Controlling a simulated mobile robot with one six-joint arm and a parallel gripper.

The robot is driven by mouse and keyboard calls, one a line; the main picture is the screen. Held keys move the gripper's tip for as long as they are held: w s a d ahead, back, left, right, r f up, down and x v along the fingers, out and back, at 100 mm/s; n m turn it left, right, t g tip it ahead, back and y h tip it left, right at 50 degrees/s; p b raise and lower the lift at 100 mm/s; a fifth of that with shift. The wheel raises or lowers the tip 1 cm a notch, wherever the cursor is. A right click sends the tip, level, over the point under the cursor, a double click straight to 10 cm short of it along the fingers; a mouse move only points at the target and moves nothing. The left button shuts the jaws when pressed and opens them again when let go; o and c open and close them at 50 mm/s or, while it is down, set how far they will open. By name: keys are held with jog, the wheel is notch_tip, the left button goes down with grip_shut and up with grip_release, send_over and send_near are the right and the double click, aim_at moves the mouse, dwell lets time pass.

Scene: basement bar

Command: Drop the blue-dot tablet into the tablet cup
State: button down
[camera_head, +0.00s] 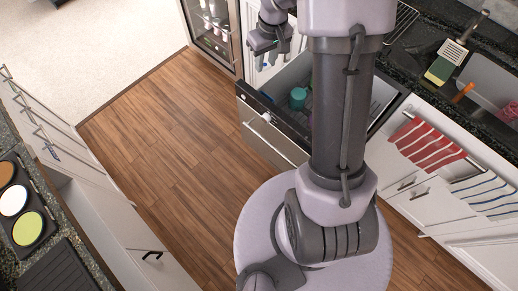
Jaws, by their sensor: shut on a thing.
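My gripper (267,43) is at the top centre, above and behind the open dishwasher drawer (262,114). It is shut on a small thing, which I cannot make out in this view. My arm hides much of the drawer's middle and right side.
Right counter holds a sink (490,86), a sponge (441,70) and a grater-like tool (453,50). Red-striped (425,143) and blue-striped towels (484,192) hang below. A glass-door fridge (212,24) stands at the back. The left counter has a tray of round dishes (22,203). Wood floor (175,140) is clear.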

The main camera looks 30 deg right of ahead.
notch_tip(320, 180, down, 6)
jog(key=d+b, duration=0.1)
jog(key=b, duration=0.3)
jog(key=shift+b, duration=0.3)
jog(key=c, duration=1)
grip_release()
notch_tip(320, 180, up, 17)
jog(key=s+p, duration=0.2)
jog(key=p, duration=0.5)
jog(key=shift+s+r, duration=0.15)
jog(key=shift+s, duration=0.15)
